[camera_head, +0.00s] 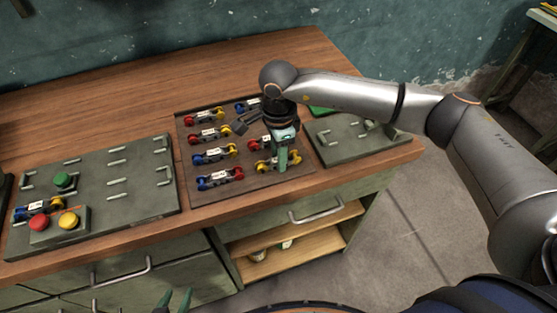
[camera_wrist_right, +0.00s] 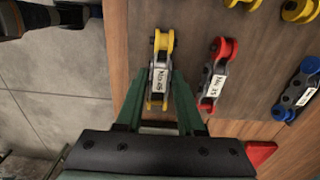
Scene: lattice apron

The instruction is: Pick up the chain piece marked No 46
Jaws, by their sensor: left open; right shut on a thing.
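The chain piece with yellow ends (camera_head: 264,166) lies at the front right of the brown mat (camera_head: 240,188). In the right wrist view the yellow-ended piece (camera_wrist_right: 163,42) has a white label that seems to read No 46, though it is small. My right gripper (camera_head: 282,160) is shut on this piece, with its green fingers (camera_wrist_right: 158,92) on either side of it. In the head view the gripper hides the piece's middle. My left gripper (camera_head: 175,299) is open and empty at the bottom edge, in front of the cabinet.
A red-ended piece (camera_wrist_right: 216,76) lies close beside the held one. Several other pieces, such as a blue-and-red one (camera_head: 220,178), lie on the mat. A left panel (camera_head: 100,200) carries brackets and buttons; a right panel (camera_head: 355,147) stands near the right table edge.

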